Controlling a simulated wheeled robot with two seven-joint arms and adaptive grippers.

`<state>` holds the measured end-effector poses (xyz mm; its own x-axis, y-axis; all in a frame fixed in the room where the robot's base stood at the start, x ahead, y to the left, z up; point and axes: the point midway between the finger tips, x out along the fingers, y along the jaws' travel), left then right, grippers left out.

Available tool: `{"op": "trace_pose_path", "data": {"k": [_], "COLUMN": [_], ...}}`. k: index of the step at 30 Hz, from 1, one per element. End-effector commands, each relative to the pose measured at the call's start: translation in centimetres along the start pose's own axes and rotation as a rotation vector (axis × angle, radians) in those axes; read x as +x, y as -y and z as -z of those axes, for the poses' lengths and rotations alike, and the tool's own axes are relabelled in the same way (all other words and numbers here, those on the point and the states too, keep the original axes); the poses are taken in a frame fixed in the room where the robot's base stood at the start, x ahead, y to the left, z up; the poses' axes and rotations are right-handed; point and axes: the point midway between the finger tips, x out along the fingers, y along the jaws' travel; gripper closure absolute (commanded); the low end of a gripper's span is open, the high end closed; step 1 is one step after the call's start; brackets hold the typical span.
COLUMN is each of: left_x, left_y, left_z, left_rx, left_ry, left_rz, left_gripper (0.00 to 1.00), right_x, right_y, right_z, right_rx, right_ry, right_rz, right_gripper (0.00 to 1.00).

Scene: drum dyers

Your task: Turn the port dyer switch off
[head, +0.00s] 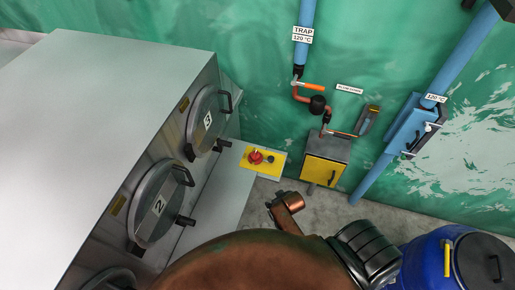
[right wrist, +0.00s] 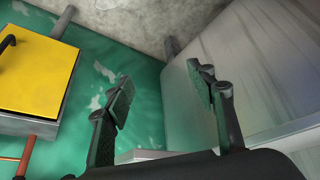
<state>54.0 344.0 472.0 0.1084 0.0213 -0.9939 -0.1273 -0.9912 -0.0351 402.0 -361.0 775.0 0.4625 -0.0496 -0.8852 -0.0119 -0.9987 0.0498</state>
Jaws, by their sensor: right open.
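A yellow plate (head: 264,162) sits on a pale ledge at the far end of the dyer row in the head view. It bears a red switch knob (head: 255,157) and a small dark round part beside it; the knob's setting is too small to read. The dyers' round doors (head: 205,120) line the grey housing, marked 2 and apparently 3. My right gripper (right wrist: 161,78) is open and empty in the right wrist view, between the green wall and a grey metal face. The switch does not show there. Neither gripper shows in the head view.
A yellow-doored cabinet (head: 324,172) stands under the trap pipe; it also shows in the wrist view (right wrist: 38,70). A blue drum (head: 425,262) stands at the lower right. Some floor is bare beyond the spout.

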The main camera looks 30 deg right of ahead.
Motion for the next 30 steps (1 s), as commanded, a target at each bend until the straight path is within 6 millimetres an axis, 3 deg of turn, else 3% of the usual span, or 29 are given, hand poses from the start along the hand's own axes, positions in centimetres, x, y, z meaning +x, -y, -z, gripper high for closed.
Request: {"op": "trace_pose_path", "data": {"k": [1, 3, 11, 12, 22, 30], "left_x": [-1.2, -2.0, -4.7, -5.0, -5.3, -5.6], "left_y": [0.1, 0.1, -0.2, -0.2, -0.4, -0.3], "left_z": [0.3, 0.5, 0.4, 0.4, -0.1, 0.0], "left_rx": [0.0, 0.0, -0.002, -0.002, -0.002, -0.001], "left_ry": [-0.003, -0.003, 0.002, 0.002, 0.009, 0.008], "left_rz": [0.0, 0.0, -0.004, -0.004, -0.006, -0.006], "left_gripper": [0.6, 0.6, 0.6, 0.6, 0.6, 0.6], "right_x": [-2.3, -4.5, -11.4, -11.5, -8.5, -6.7], "right_y": [-0.4, -0.8, -2.0, -2.1, -2.1, -2.0], "right_z": [1.9, 3.6, 9.8, 11.4, 19.4, 21.8], "right_rx": [0.004, 0.008, 0.025, 0.031, 0.072, 0.085], "right_ry": [-0.017, -0.034, -0.104, -0.129, -0.266, -0.302], "right_rz": [-0.003, -0.007, -0.019, -0.017, -0.003, 0.002], "right_gripper": [0.49, 0.49, 0.49, 0.49, 0.49, 0.49]}}
